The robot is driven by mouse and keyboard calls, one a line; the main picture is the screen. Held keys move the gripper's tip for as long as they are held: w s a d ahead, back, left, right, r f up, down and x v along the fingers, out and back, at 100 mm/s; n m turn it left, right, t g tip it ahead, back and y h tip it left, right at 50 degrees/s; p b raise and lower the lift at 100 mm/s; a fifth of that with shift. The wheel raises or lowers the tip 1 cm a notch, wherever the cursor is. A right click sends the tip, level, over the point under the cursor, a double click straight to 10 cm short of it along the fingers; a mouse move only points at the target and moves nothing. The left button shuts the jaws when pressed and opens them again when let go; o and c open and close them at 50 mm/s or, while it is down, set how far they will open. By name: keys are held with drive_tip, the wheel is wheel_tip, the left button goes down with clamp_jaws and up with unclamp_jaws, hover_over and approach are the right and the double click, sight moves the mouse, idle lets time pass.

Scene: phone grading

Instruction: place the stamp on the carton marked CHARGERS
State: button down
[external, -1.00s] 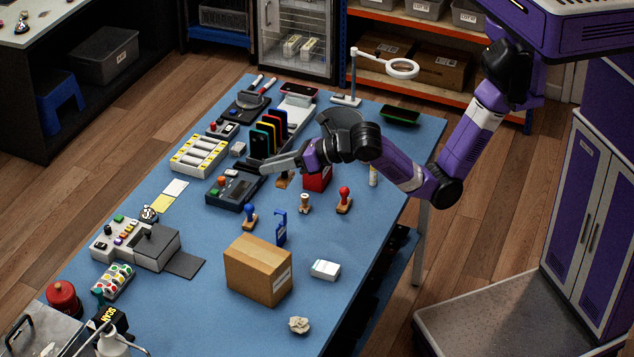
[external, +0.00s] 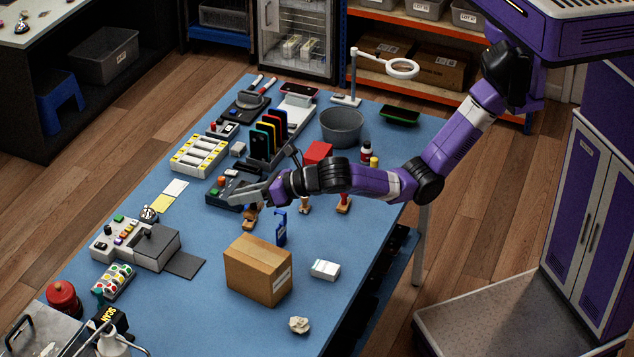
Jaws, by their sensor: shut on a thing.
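My gripper (external: 250,197) is above the blue table and shut on a stamp (external: 250,213) with a wooden base. The stamp hangs under the fingers, and its handle is hidden by them. A closed brown carton (external: 252,258) stands nearer the camera on the table, below the gripper in the picture. It has a white label on its right side, too small to read. The gripper is apart from the carton.
A blue stamp (external: 281,232) stands just behind the carton. A wooden stamp (external: 305,207) and a red-handled stamp (external: 344,204) stand to the right, partly under my arm. A small white box (external: 325,269) and a crumpled ball (external: 299,325) lie right of the carton.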

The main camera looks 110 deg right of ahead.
wheel_tip(320, 180, down, 13)
idle(0.5)
drive_tip(key=shift+f, duration=0.2)
drive_tip(key=c, duration=1.1)
unclamp_jaws()
drive_tip(key=shift+c, duration=0.2)
drive_tip(key=shift+r, duration=0.2)
drive_tip(key=v, duration=1.2)
